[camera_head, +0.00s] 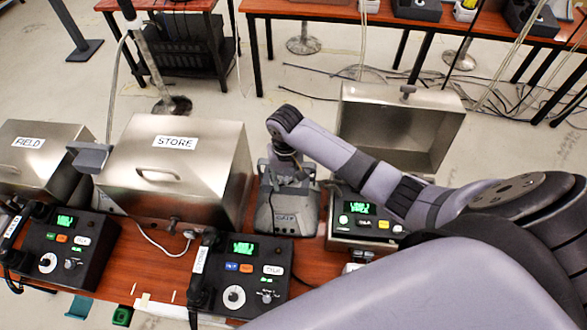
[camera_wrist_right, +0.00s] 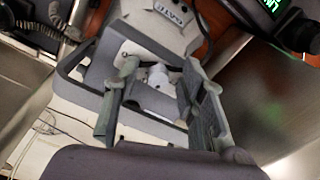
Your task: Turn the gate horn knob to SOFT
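My right gripper (camera_wrist_right: 160,85) is open, with one finger on each side of the knob; contact cannot be told. In the head view, my right gripper (camera_head: 285,168) is over the back of the horn and hides the knob.
A metal STORE box (camera_head: 165,190) stands left of the horn, with a FIELD box (camera_head: 40,160) beyond it. An open metal box (camera_head: 375,105) stands behind a phone with a green screen (camera_head: 360,208). Phones (camera_head: 240,275) line the table front. My right arm covers the lower right.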

